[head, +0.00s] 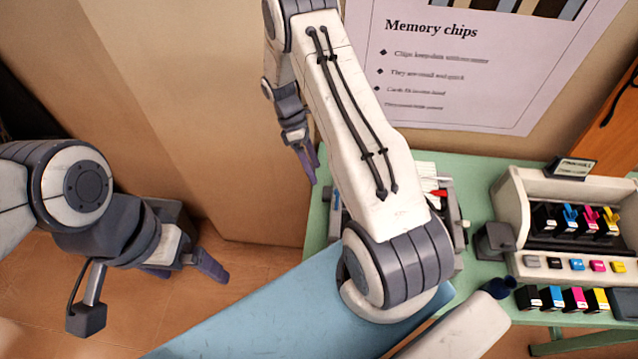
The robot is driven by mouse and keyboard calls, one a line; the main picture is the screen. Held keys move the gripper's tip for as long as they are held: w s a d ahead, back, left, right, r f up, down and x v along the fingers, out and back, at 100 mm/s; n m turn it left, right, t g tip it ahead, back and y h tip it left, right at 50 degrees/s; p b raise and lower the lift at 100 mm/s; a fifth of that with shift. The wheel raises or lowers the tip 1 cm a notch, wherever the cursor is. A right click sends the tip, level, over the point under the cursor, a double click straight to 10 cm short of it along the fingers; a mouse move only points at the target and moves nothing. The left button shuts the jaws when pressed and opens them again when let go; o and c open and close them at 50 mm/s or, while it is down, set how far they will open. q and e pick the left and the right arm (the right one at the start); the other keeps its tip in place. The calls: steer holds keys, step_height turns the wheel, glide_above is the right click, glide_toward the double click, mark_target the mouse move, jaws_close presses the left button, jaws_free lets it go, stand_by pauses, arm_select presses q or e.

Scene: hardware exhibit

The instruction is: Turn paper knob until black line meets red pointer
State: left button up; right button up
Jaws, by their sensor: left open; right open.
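A small device (447,190) stands on the green table, mostly hidden behind my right arm. A white sheet (426,170) and a small red piece (439,193) show at its top; I cannot tell whether the red piece is the pointer. A small light knob-like part (465,224) shows at its right side. No black line can be made out. My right gripper (311,172) is open and empty, left of the table's back left corner and apart from the device. My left gripper (186,271) is open and empty over the floor at the left, far from the table.
The green table (483,175) holds a printer-like unit (530,205) with several ink cartridges at the right and a dark block (494,240) beside it. A "Memory chips" poster (475,70) hangs behind. A brown panel (215,120) stands left of my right gripper.

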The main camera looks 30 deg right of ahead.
mark_target(327, 194)
steer(key=shift+v, duration=1.5)
steer(key=shift+s+f, duration=0.1)
steer(key=p+x, duration=0.3)
steer(key=x, duration=0.7)
steer(key=shift+s+f, duration=0.1)
steer(key=shift+f, duration=0.1)
steer(key=shift+t, duration=0.3)
